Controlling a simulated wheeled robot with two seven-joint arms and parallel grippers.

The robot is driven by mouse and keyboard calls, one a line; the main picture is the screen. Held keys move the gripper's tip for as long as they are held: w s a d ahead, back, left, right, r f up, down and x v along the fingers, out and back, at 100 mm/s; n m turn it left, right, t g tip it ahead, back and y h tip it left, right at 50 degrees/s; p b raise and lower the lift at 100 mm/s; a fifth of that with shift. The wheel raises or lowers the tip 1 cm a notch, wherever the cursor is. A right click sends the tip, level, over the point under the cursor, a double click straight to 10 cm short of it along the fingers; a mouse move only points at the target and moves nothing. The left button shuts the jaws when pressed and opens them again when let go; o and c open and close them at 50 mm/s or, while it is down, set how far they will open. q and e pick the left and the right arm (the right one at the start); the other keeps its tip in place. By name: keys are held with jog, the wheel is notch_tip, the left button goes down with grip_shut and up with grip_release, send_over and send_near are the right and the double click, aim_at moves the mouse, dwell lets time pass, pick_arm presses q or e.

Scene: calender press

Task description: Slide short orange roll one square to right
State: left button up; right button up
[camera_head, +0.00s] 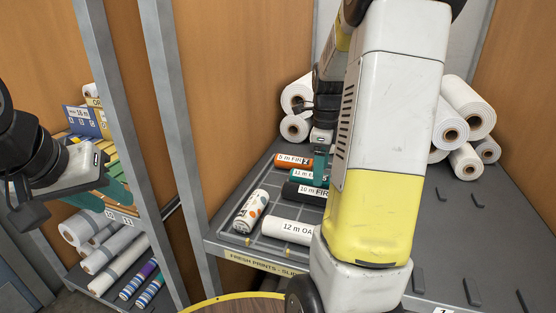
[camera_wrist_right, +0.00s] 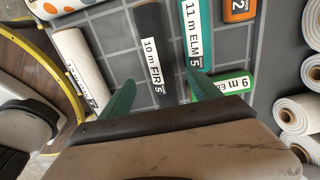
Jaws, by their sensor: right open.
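The short orange roll (camera_head: 294,160), labelled 5 m FIR, lies at the back of the gridded shelf. Its end also shows at the top of the right wrist view (camera_wrist_right: 240,10). A teal roll (camera_wrist_right: 198,35), labelled 11 m ELM, lies beside it, then a black roll (camera_wrist_right: 152,45), labelled 10 m FIR. My right gripper (camera_wrist_right: 162,80) is open and empty over the grid, with the black roll's near end between its fingers in the picture. I cannot tell its height. It is mostly hidden behind my forearm in the head view. My left gripper (camera_head: 103,195) is at the left, its fingers apart, away from the rolls.
A green roll (camera_wrist_right: 236,88) lies right of the right gripper. A white roll (camera_head: 286,230) and a dotted roll (camera_head: 251,212) lie near the shelf's front. White rolls are stacked on the right (camera_head: 467,108) and at the back. A grey post (camera_head: 172,130) stands between my arms.

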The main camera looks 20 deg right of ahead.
jog(key=shift+w, duration=0.15)
jog(key=shift+c, duration=1.1)
jog(key=w, duration=0.7)
jog(key=w+d, duration=0.1)
jog(key=w, duration=0.3)
jog(key=shift+w+r, duration=0.15)
jog(key=shift+r, duration=0.1)
send_over(294, 157)
jog(key=shift+d+f, duration=0.1)
jog(key=shift+f, duration=0.35)
notch_tip(294, 157, down, 8)
jog(key=shift+r, duration=0.2)
jog(key=c, duration=1.2)
jog(key=shift+s+d+r, duration=0.1)
jog(key=shift+s+d, duration=0.7)
jog(key=shift+d, duration=0.25)
jog(key=shift+s+d, duration=0.8)
jog(key=shift+d, duration=0.3)
jog(key=shift+s+d+r, duration=0.1)
jog(key=shift+s+d, duration=0.7)
jog(key=shift+d, duration=0.25)
